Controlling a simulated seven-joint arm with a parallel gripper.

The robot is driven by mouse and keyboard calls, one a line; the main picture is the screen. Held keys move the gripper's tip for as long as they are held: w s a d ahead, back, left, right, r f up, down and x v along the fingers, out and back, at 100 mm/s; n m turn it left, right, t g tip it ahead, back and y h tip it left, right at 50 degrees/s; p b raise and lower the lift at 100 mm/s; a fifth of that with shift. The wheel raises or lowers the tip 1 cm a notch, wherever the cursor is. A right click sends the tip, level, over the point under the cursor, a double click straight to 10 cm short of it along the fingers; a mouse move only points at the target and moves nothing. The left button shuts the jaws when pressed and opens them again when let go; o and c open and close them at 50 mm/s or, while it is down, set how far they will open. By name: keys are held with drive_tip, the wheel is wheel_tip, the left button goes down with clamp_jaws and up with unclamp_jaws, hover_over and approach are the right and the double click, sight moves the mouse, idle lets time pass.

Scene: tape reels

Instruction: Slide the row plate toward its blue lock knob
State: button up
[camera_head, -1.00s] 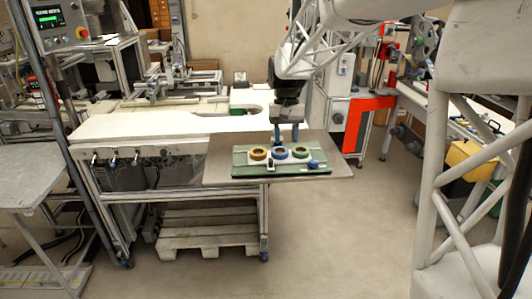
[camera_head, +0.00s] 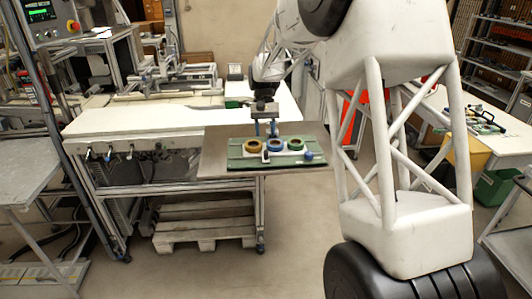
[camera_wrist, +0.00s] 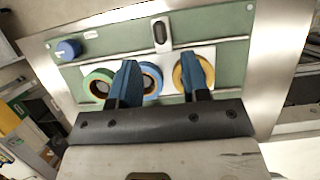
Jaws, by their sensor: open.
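The row plate (camera_head: 283,154) is a white strip bearing yellow, blue and green tape reels in a row, set on a green base (camera_head: 236,152). It also shows in the wrist view (camera_wrist: 172,58). The blue lock knob (camera_head: 309,155) stands on the base beyond the green-reel end; it also shows in the wrist view (camera_wrist: 68,48). My gripper (camera_head: 265,132) is open and empty near the yellow and blue reels, on the row's far side. In the wrist view my blue fingers (camera_wrist: 158,64) partly hide these reels; contact cannot be told.
A small white piece with a dark slot (camera_wrist: 161,34) stands at the plate's near edge. The base lies on a grey tabletop (camera_head: 215,163) with bare margins. A long white bench (camera_head: 130,128) adjoins at the back left.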

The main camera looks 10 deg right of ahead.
sight(266, 152)
drive_tip(key=shift+s+f, duration=0.1)
drive_tip(key=shift+f, duration=0.05)
drive_tip(key=shift+x, duration=3.75)
drive_tip(key=shift+c, duration=0.3)
clamp_jaws()
